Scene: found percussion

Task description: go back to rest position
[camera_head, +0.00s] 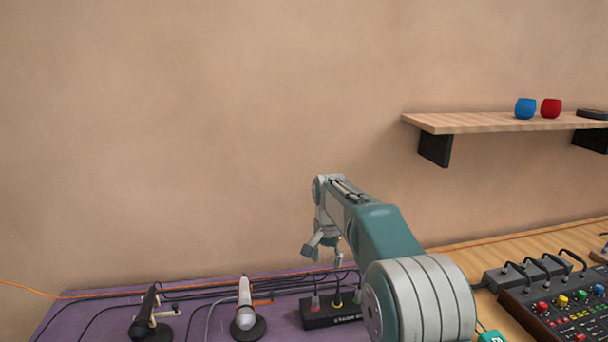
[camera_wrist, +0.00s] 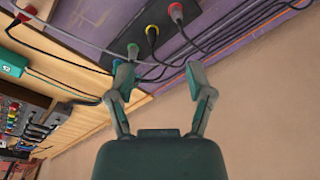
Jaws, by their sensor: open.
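My gripper (camera_head: 323,250) hangs at the end of my arm, in front of the beige wall and above the back of the purple surface (camera_head: 205,312). In the wrist view my gripper (camera_wrist: 158,74) has its two fingers spread apart with nothing between them. A black box (camera_head: 330,315) with red, yellow and green plugs lies below it. The box also shows past the fingertips in the wrist view (camera_wrist: 140,30). My arm hides part of the box's right side in the head view.
A microphone (camera_head: 244,300) and a black one (camera_head: 143,315) stand at left among loose cables. A mixer (camera_head: 570,310) sits at right on a wooden surface (camera_head: 520,248). A wall shelf (camera_head: 470,122) holds blue (camera_head: 525,108) and red (camera_head: 551,108) cups. The wall area at upper left is clear.

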